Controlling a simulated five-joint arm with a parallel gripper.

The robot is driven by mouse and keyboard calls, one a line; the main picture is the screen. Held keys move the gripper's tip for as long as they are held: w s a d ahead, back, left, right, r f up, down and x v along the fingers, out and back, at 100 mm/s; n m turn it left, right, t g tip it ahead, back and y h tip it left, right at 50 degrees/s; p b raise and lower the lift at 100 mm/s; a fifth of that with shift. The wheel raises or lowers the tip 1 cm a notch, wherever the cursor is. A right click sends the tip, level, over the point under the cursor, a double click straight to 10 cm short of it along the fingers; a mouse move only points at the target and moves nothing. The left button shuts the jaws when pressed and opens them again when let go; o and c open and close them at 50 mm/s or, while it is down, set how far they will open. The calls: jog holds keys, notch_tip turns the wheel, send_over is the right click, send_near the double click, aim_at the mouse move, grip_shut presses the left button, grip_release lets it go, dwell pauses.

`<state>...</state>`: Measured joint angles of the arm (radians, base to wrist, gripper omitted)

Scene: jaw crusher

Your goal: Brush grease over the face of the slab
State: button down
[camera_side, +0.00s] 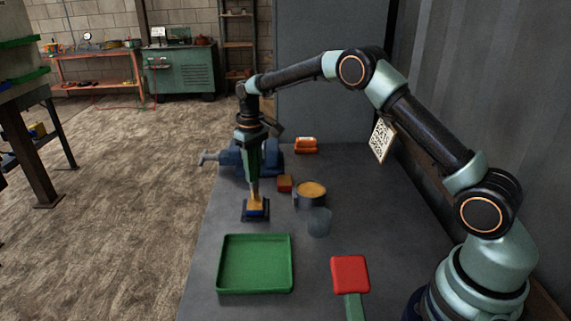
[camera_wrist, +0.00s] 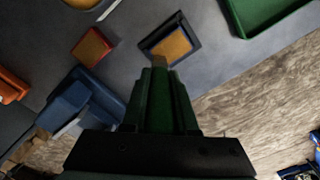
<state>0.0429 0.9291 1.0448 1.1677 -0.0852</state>
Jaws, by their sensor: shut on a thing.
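The slab (camera_side: 262,212) lies on the bench behind the green tray, with dark edges and a touch of blue. In the wrist view the slab (camera_wrist: 172,46) shows an orange-brown face within a dark border. My gripper (camera_side: 254,184) points down above it, shut on a narrow tan piece, probably the brush (camera_side: 254,194). In the wrist view the fingers of my gripper (camera_wrist: 160,72) hide most of that piece, and its tip overlaps the slab's near edge. I cannot tell whether it touches the face. A round pot (camera_side: 312,191) of yellow-orange stuff, apparently grease, stands to the right.
A small red-brown block (camera_side: 285,183) sits beside the pot. A clear cup (camera_side: 319,223) stands in front of it. A green tray (camera_side: 223,265) and a red-headed tool (camera_side: 350,274) lie nearer. A blue vise (camera_side: 232,158) and an orange item (camera_side: 305,146) are behind.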

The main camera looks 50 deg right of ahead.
jog(key=shift+w+d+r, duration=0.15)
jog(key=shift+w+d, duration=0.3)
jog(key=shift+r, duration=3.9)
jog(key=shift+f, duration=0.1)
